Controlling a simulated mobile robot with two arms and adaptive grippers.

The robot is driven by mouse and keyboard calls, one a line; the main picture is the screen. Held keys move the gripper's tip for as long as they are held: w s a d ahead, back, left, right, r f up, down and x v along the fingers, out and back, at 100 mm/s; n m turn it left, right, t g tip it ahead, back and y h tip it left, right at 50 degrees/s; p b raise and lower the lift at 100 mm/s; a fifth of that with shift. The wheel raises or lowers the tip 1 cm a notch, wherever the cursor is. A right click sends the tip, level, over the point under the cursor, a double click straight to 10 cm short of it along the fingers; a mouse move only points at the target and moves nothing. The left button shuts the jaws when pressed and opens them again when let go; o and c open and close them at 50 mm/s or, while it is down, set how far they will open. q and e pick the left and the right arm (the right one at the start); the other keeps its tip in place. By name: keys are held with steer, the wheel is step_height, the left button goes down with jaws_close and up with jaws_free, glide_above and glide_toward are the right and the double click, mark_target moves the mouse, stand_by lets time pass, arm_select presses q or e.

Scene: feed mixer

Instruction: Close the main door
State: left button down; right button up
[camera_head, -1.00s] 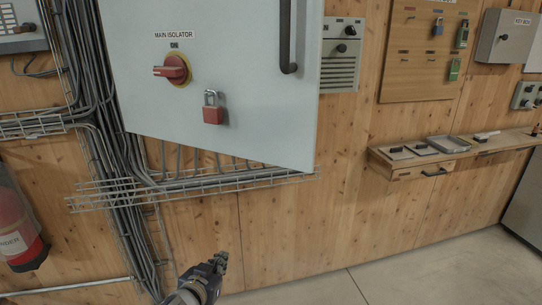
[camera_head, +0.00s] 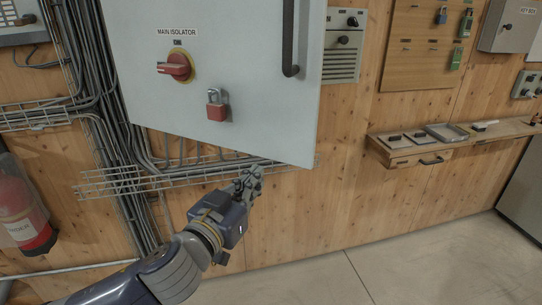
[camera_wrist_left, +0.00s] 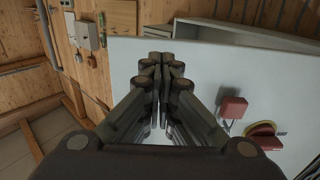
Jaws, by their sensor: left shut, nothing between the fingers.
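The main door (camera_head: 255,105) is a pale grey panel in the upper middle of the head view. It carries a black vertical handle (camera_head: 289,38), a red rotary main isolator switch (camera_head: 176,67) and a red padlock (camera_head: 217,106). The door seems to stand out from the wall at an angle. My left gripper (camera_head: 250,180) is shut and empty, just below the door's lower edge in the head view. In the left wrist view the shut fingers (camera_wrist_left: 162,70) point toward the door, with the padlock (camera_wrist_left: 233,107) at their right. I cannot tell whether they touch the door. My right gripper is not in view.
A wire cable tray (camera_head: 130,180) with cables runs below the door. A fire extinguisher (camera_head: 20,215) hangs at the left. A wooden shelf (camera_head: 455,145) with trays juts out at the right. The floor (camera_head: 420,265) at the lower right is clear.

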mark_target(277, 155)
arm_select(q)
steer(key=p+x, duration=0.2)
steer(key=x, duration=0.5)
steer(key=shift+a+r, duration=0.1)
steer(key=shift+r, duration=0.05)
steer(key=shift+w+d+p, duration=0.3)
steer(key=shift+w+p, duration=0.1)
steer(key=shift+w, duration=0.2)
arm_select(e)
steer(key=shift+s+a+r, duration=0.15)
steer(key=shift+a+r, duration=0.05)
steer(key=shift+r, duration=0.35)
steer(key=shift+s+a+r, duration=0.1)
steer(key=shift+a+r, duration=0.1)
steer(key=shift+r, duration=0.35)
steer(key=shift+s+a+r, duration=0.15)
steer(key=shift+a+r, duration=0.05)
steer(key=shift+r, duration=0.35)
arm_select(q)
steer(key=shift+w, duration=0.1)
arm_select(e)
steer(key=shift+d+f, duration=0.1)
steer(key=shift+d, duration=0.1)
